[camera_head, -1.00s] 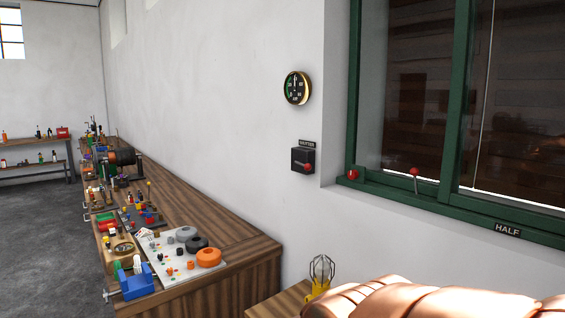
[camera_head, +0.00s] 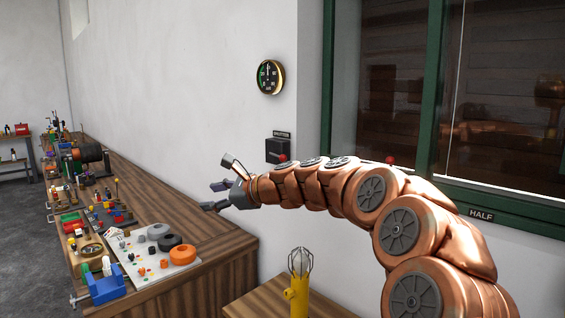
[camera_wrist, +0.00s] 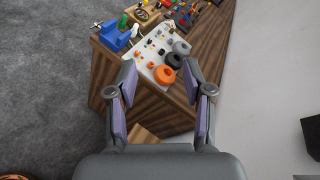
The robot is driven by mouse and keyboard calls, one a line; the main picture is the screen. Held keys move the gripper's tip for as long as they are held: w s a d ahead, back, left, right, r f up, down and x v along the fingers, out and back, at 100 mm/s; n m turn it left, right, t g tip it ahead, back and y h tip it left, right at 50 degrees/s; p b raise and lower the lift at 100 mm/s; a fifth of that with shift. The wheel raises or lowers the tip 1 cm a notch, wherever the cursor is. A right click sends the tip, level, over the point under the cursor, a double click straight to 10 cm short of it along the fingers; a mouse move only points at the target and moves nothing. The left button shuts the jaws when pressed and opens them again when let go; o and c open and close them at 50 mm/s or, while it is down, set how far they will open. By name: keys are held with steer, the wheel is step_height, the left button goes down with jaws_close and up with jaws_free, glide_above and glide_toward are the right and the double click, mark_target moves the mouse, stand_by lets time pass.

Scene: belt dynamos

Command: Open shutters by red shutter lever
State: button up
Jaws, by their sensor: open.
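My arm passes in front of the box's lower right, so part of the lever is hidden. My gripper (camera_head: 212,197) is open and empty, left of the box and above the long workbench. In the wrist view, my gripper (camera_wrist: 162,98) has its two fingers spread, pointing over the bench end. A black box edge (camera_wrist: 312,137) shows at the right there. Another red knob (camera_head: 390,160) shows at the window sill, partly behind my arm.
The long wooden bench (camera_head: 215,225) holds a white board (camera_head: 150,262) with grey, black and orange rings, and a blue holder (camera_head: 105,287). A small table (camera_head: 262,300) carries a yellow caged lamp (camera_head: 297,290). A round gauge (camera_head: 270,77) hangs above.

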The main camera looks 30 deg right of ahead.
steer(key=w+d+r+m+t+h, duration=0.1)
steer(key=w+d+m+t, duration=0.1)
steer(key=d+m, duration=0.35)
steer(key=w+d+r+m+t+h, duration=0.1)
steer(key=w+d+m+h, duration=0.15)
steer(key=d, duration=0.55)
steer(key=m+t+h, duration=0.3)
steer(key=m+h, duration=0.1)
steer(key=m, duration=0.3)
glide_toward(285, 158)
steer(key=w, duration=0.4)
steer(key=shift+n, duration=0.3)
steer(key=shift+w+r+p, duration=0.15)
steer(key=shift+w+p, duration=0.7)
steer(key=shift+w, duration=2.75)
steer(key=shift+c, duration=0.4)
jaws_close()
